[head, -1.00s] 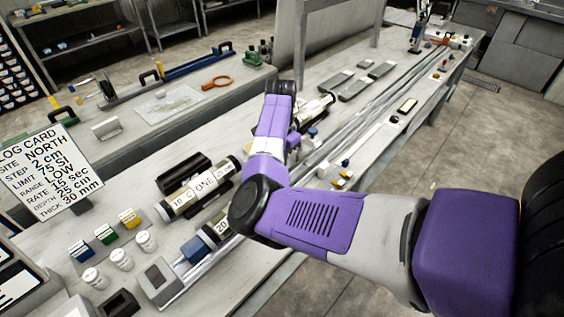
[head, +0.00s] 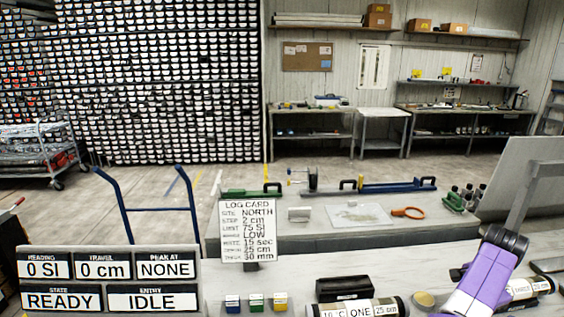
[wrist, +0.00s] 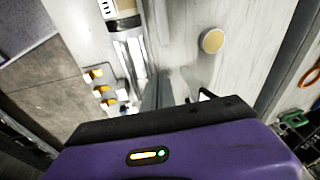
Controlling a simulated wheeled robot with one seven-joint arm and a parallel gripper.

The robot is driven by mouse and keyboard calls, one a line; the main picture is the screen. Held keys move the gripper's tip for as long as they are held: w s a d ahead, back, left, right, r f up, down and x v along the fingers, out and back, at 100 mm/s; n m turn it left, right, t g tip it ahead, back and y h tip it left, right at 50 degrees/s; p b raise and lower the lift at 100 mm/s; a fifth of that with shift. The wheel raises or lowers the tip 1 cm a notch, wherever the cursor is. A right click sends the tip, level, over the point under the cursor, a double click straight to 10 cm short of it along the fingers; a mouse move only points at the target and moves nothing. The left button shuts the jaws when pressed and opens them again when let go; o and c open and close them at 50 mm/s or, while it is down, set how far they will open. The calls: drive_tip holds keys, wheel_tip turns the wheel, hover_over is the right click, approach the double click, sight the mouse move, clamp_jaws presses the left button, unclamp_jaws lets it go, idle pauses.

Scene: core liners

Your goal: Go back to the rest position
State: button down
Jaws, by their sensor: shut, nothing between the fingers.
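My gripper (wrist: 160,85) is shut and empty in the wrist view, its grey fingers just past the purple wrist body. It points down over the bench and touches nothing that I can see. In the head view my purple arm stands at the lower right; the gripper itself is out of that frame. A labelled core liner (head: 357,309) marked ONE lies on the near bench at the bottom of the head view. A round tan disc (head: 424,299) lies to its right; a similar disc (wrist: 212,40) shows in the wrist view.
A log card (head: 248,228) stands upright on the bench. Readout panels (head: 108,281) stand at lower left. An orange-handled tool (head: 408,213) lies on the back bench. Floor is open behind it.

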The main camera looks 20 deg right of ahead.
drive_tip(key=s+d+r+n+t+h+b, duration=0.15)
drive_tip(key=d+r+n+t+h, duration=0.3)
drive_tip(key=d+r+h, duration=0.5)
drive_tip(key=s+a+f+n+t+y+b, duration=0.1)
drive_tip(key=s+a+n+t+y, duration=0.25)
drive_tip(key=a, duration=0.85)
drive_tip(key=s+a+f+n+t+y+b, duration=0.1)
drive_tip(key=s+a+n+t, duration=0.35)
drive_tip(key=a, duration=0.75)
drive_tip(key=s+a+f+n+t+y+b, duration=0.15)
drive_tip(key=a+n+t, duration=0.4)
drive_tip(key=a, duration=0.75)
drive_tip(key=s+a+f+n+g+y+b, duration=0.1)
drive_tip(key=s+a+f+g+y, duration=0.1)
drive_tip(key=s+a, duration=0.5)
drive_tip(key=s+a+f+g+y+b, duration=0.1)
drive_tip(key=s+a+f+g+y, duration=0.1)
drive_tip(key=s+a, duration=0.6)
drive_tip(key=s+f+y, duration=0.1)
drive_tip(key=s, duration=0.4)
drive_tip(key=shift+a+f+n+g+y, duration=0.2)
drive_tip(key=shift+n+g+y, duration=0.1)
drive_tip(key=shift+n+y, duration=0.1)
